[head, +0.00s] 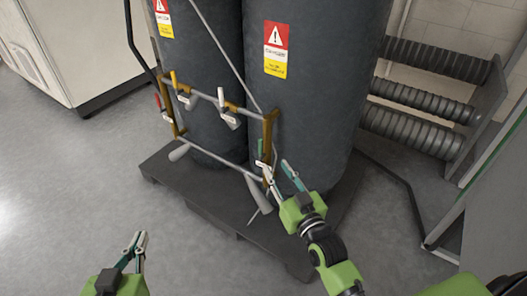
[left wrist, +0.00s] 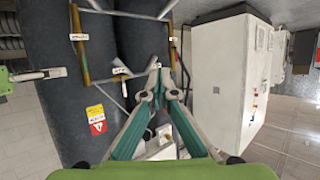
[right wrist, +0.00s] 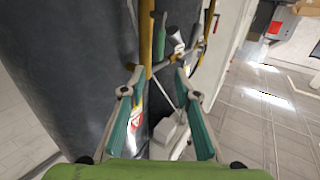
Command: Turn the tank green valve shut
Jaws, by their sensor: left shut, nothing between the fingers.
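Two dark tanks carry a yellow and grey pipe frame (head: 270,130) with several small valves and white tags. In the right wrist view, a grey-green valve handle (right wrist: 172,27) shows beside the yellow upright, just beyond my right gripper (right wrist: 155,72).
The tanks stand on a dark pallet (head: 215,205). Ribbed rollers (head: 425,95) stand at the right and a white cabinet (head: 85,45) at the back left. The floor at left is clear.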

